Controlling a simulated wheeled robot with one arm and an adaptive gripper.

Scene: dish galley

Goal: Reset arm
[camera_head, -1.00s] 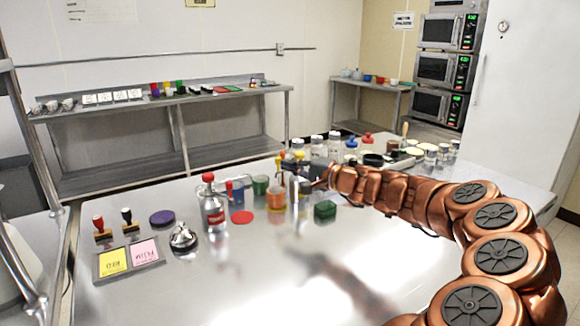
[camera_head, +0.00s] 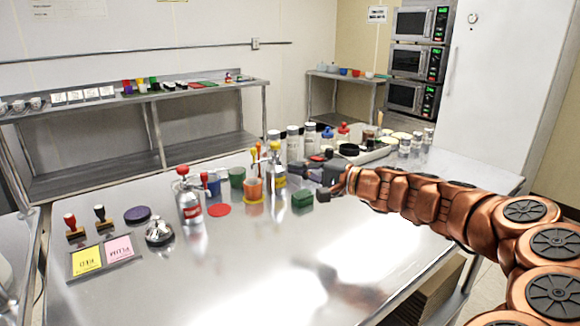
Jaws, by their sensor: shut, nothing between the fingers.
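My copper-coloured arm reaches in from the right over the steel table (camera_head: 230,285). My gripper (camera_head: 312,178) is at its end, small and dark, above the table near the back middle. It is shut and holds nothing. A green block (camera_head: 302,198) stands on the table just below and left of it in the picture. A bottle with a yellow top (camera_head: 276,165) and an orange cup (camera_head: 254,190) are left of the gripper. The fingertips are small in the picture.
A red-capped bottle (camera_head: 189,205), a bell (camera_head: 158,232), two stamps (camera_head: 103,216) and a tray with yellow and pink notes (camera_head: 101,277) stand on the left. Bottles (camera_head: 294,145) and jars (camera_head: 408,147) crowd the back. The table's front middle is clear.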

